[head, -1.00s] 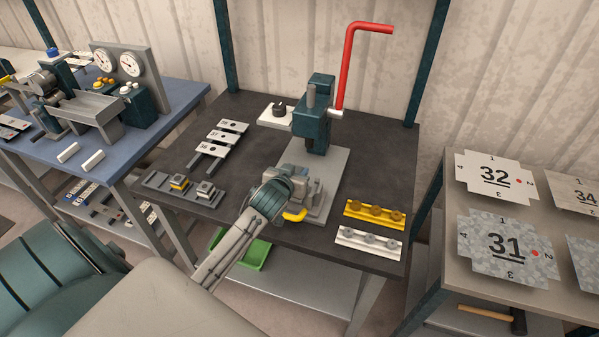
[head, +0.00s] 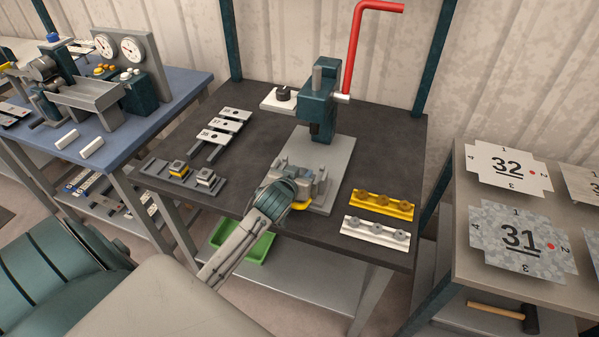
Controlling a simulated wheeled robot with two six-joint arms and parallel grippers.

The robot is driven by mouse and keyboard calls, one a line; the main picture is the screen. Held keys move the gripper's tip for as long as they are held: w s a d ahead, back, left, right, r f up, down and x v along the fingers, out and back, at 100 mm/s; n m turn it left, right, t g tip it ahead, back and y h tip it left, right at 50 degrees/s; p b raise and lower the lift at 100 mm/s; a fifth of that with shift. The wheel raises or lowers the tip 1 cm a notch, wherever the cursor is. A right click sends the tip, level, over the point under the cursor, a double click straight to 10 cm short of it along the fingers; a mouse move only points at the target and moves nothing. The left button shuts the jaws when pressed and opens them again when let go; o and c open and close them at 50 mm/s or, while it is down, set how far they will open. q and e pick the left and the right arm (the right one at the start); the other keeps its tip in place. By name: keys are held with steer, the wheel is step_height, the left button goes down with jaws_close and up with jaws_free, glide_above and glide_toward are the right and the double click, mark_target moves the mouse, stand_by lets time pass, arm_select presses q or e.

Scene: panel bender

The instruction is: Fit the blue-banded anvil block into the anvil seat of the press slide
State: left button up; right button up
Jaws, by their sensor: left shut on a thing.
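My left gripper (head: 305,184) reaches in from the lower left over the front of the press base and is shut. The blue-banded anvil block in its grasp is hidden by the fingers and wrist. The grey press slide (head: 292,166) lies on the base plate at the gripper, in front of the teal press (head: 318,100). Its yellow handle (head: 301,206) shows partly below the gripper. The anvil seat is hidden, so I cannot tell whether the block touches it. My right gripper is out of view.
A dark rack (head: 165,172) at the left holds a yellow-banded block (head: 178,168) and another block (head: 205,176). A yellow die strip (head: 383,204) and a white one (head: 376,232) lie at the right. The press has a red lever (head: 355,45).

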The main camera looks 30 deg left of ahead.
arm_select(q)
steer(key=shift+f, duration=0.2)
stand_by(0.6)
steer(key=o, duration=1.3)
steer(key=shift+s, duration=0.15)
steer(key=shift+s+d, duration=0.1)
steer(key=shift+s, duration=0.2)
steer(key=b+v, duration=0.2)
steer(key=v, duration=0.8)
steer(key=shift+r, duration=0.15)
